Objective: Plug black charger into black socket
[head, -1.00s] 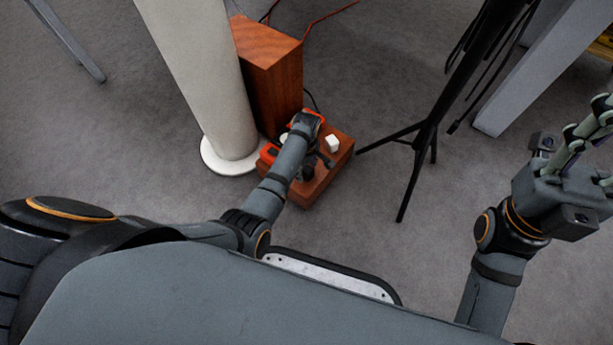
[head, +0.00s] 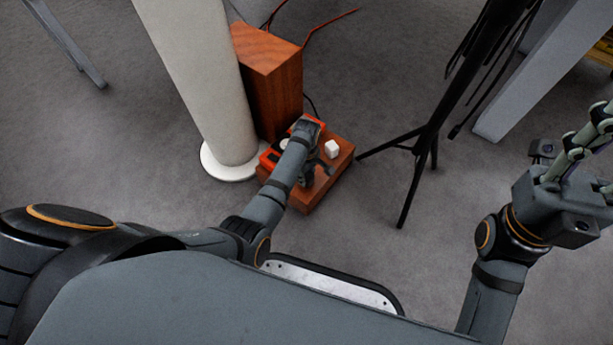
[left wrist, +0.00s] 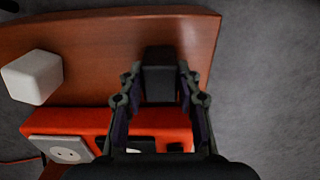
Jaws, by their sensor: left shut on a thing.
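The black charger (left wrist: 158,72) is a small dark block between the fingers of my left gripper (left wrist: 160,84), over the wooden block's top; I cannot tell whether it touches the wood. In the head view my left gripper (head: 311,176) is low over the block and hides the charger. The orange power strip (left wrist: 120,119) lies along the block. Dark socket parts (left wrist: 174,147) on it, perhaps the black socket, are mostly hidden by the gripper. The charger is apart from them. My right gripper (head: 580,150) is raised at the right edge, its fingers partly cut off.
A white cube-shaped charger (left wrist: 33,77) sits on the low wooden block (head: 335,168). The strip's white socket (left wrist: 66,150) is empty. A tall wooden box (head: 275,90) and pale column (head: 205,80) stand behind and left; a black tripod stand (head: 425,140) is right.

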